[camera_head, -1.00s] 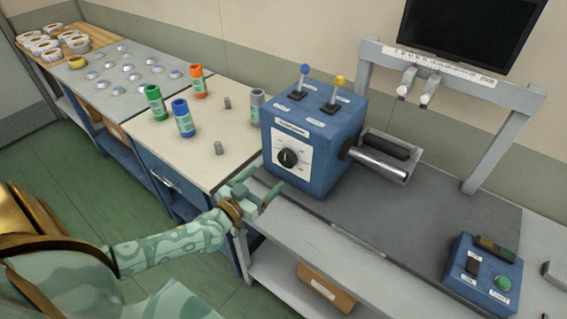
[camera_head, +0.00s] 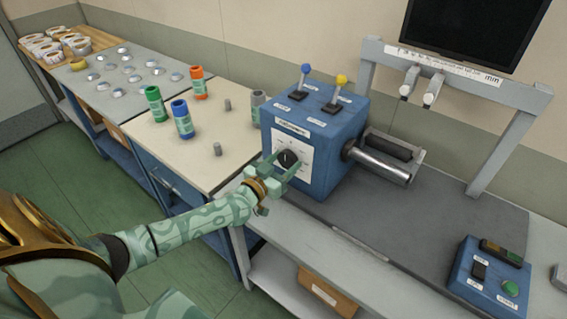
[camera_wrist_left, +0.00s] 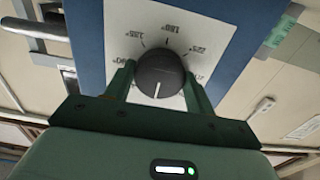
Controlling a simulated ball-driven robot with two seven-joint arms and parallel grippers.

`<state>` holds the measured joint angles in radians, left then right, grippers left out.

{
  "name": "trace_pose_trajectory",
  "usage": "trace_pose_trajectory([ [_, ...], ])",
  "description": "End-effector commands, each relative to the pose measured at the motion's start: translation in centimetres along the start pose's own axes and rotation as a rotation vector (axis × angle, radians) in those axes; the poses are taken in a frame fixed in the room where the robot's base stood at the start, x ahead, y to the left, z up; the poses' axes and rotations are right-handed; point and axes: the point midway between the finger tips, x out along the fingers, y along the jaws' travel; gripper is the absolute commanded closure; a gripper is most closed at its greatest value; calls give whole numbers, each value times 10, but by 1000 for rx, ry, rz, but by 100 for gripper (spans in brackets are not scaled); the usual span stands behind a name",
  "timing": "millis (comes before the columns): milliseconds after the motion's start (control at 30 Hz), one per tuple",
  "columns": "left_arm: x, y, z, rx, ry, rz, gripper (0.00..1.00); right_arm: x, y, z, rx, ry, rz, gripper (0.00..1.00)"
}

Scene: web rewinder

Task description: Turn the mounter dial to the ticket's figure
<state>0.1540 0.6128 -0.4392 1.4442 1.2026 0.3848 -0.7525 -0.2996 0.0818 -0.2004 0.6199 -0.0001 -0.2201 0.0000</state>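The mounter dial is a round black knob (camera_head: 288,158) on a white scale plate (camera_head: 305,154), on the front of a blue box (camera_head: 325,180). My left gripper (camera_head: 282,168) is at the dial, one finger on each side. In the left wrist view the dial (camera_wrist_left: 160,74) sits between the two green fingers (camera_wrist_left: 158,84), which look open with a narrow gap; contact is not clear. The dial's white line points down there, away from the 180° mark at the top. Other marks are partly hidden or small. I make out no ticket. My right gripper is not in view.
Two levers, blue (camera_head: 306,69) and yellow (camera_head: 341,80), stand on the box. A roller (camera_head: 382,164) sticks out to its right. Coloured canisters (camera_head: 183,120) stand on the bench to the left. A button box (camera_head: 490,277) sits at the right.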

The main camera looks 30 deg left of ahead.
Motion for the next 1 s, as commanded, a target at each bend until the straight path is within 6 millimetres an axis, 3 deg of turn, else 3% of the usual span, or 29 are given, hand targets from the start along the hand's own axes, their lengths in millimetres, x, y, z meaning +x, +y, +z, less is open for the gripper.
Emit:
trace_pose_trajectory([
  [467, 0, 0, -1, -106, 0, 0, 68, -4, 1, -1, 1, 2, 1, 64],
  [1000, 0, 0, 0, -530, -1, 0, 68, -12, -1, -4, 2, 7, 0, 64],
])
